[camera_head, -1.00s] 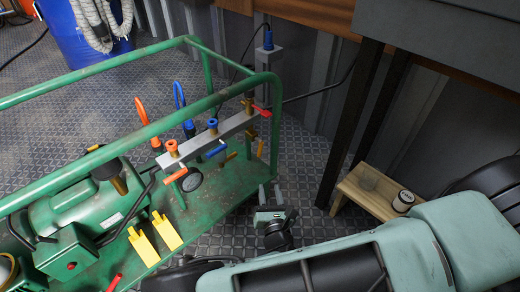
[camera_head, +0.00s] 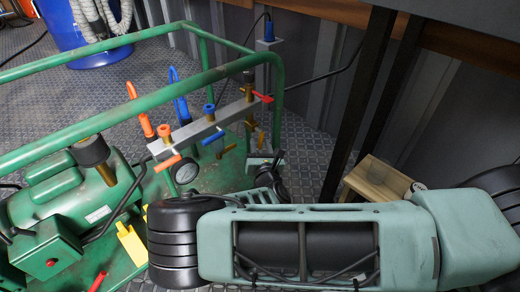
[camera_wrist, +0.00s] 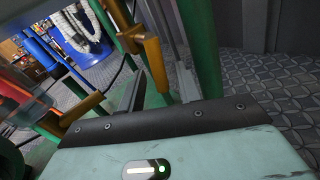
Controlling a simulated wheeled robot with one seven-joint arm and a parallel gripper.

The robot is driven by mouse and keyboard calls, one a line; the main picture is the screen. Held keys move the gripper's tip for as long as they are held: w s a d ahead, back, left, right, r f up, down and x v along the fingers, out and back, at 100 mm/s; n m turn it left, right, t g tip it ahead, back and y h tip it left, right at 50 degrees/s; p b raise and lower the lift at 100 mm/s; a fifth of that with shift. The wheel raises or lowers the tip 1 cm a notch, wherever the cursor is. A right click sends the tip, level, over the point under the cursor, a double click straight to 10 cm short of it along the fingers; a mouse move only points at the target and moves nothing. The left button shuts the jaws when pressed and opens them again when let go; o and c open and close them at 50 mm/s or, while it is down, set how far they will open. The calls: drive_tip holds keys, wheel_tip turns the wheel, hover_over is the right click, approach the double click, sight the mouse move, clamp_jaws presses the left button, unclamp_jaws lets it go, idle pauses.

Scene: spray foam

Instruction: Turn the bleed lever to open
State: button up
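A grey manifold bar (camera_head: 215,124) with coloured valve handles is fixed to the green cart frame. I cannot tell for certain which handle is the bleed lever. A yellow lever (camera_head: 261,140) hangs below the bar's right end, and in the wrist view a yellow-orange lever (camera_wrist: 157,65) hangs ahead. My gripper (camera_head: 264,161) is just below that end of the bar, and in the wrist view its fingers (camera_wrist: 160,90) stand apart. The lever appears in line with the gap between them; contact is not clear. A second yellow lever (camera_wrist: 85,108) is to the left.
A green frame post (camera_wrist: 203,50) stands close to the right of the fingers. A red handle (camera_head: 262,97), a blue handle (camera_head: 213,137) and a gauge (camera_head: 186,172) are nearby. A wooden stool (camera_head: 375,182) stands behind my arm. A blue barrel (camera_head: 75,30) is far left.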

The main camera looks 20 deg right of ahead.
drive_tip(key=shift+w+d, duration=0.15)
drive_tip(key=shift+w, duration=0.45)
clamp_jaws()
drive_tip(key=shift+r, duration=0.15)
